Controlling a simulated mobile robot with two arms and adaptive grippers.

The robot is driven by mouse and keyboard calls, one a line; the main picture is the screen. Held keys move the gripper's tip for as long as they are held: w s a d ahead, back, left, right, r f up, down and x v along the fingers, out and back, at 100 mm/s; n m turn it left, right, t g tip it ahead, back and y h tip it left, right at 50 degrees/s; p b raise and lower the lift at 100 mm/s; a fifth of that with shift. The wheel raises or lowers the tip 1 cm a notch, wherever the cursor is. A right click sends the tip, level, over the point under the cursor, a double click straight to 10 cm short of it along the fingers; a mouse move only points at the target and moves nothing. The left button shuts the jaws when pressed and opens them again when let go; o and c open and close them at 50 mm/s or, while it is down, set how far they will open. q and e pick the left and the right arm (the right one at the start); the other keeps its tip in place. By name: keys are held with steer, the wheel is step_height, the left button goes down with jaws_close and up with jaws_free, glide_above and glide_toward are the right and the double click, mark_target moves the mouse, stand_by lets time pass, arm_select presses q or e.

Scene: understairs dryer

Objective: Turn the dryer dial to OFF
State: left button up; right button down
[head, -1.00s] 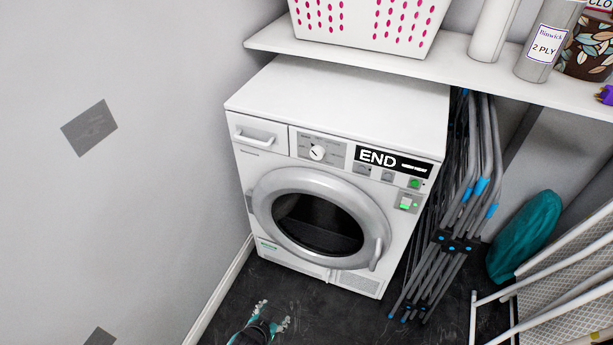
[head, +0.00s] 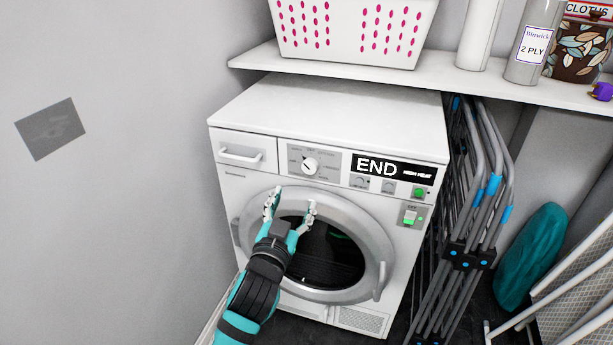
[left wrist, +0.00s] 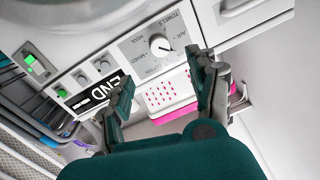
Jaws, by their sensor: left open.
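The white dryer (head: 330,115) stands under the shelf, its round door shut. Its dial (head: 310,166) is a white knob on a grey panel at the upper front, between the drawer and the display (head: 393,168) reading "END". The dial also shows in the left wrist view (left wrist: 160,45), with a dark pointer mark and several labels around it; I cannot make out an OFF label. My left gripper (head: 290,203) is open and empty, in front of the door and below the dial, apart from it. In the left wrist view its fingers (left wrist: 163,95) are spread below the dial. My right gripper is not in view.
A shelf (head: 380,82) overhangs the dryer and carries a white basket (head: 350,30) and cans. Folded grey racks (head: 480,220) stand close at the dryer's right. A wall (head: 120,200) is close on the left. Space in front of the dial panel is clear.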

arm_select(q)
steer(key=b, duration=0.2)
glide_toward(309, 169)
steer(key=x, duration=0.5)
steer(key=shift+w, duration=0.2)
steer(key=shift+x, duration=1.05)
steer(key=shift+w+d, duration=0.15)
steer(key=shift+w, duration=0.3)
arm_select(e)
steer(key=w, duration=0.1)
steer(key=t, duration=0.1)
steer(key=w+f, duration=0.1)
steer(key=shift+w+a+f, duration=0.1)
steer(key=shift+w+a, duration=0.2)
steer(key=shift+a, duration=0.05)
arm_select(q)
steer(key=c, duration=1.2)
